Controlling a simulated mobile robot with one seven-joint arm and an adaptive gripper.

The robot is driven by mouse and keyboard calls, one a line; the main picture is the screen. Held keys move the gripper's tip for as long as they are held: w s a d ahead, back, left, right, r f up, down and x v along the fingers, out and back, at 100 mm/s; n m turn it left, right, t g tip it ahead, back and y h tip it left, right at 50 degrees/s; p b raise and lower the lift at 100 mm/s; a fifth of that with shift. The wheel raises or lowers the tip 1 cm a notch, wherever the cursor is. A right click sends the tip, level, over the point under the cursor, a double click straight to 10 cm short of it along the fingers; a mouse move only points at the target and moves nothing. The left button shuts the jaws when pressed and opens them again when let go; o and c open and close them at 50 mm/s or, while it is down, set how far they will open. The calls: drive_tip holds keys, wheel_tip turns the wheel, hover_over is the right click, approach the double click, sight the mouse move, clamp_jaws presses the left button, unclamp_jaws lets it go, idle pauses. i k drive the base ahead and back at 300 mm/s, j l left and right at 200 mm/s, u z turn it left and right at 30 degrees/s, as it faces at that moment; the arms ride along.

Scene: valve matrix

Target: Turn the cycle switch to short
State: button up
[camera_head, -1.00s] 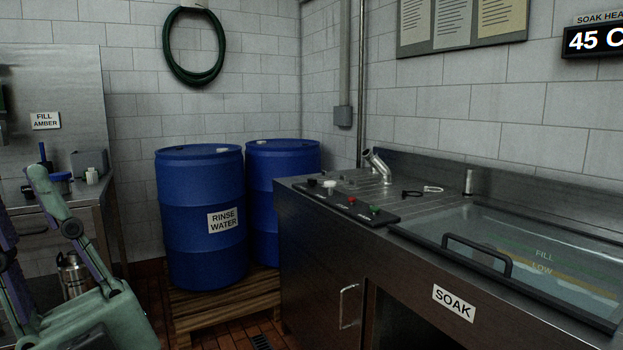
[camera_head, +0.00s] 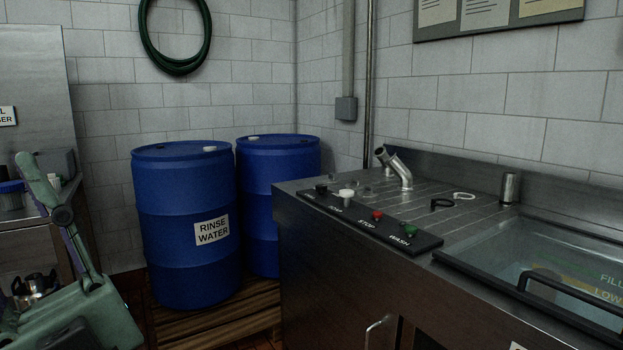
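A black control panel (camera_head: 395,229) lies along the front left edge of the steel sink counter. The labels by the black and white knobs are too small to read. I cannot tell which of these two is the cycle switch, nor which way it points. My gripper is not in view.
Two blue drums (camera_head: 187,274) stand on a wooden pallet (camera_head: 230,318) left of the steel counter (camera_head: 300,240). A bent metal spout (camera_head: 397,169) rises behind the panel. A lidded basin (camera_head: 500,251) is at right.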

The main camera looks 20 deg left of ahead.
sight(321, 189)
drive_tip(key=i+j, duration=0.35)
drive_tip(key=j, duration=0.15)
drive_tip(key=i+j, duration=0.35)
drive_tip(key=j, duration=0.15)
drive_tip(key=i+j, duration=0.3)
drive_tip(key=j, duration=0.2)
drive_tip(key=i+j, duration=0.35)
drive_tip(key=j, duration=0.15)
drive_tip(key=i, duration=0.5)
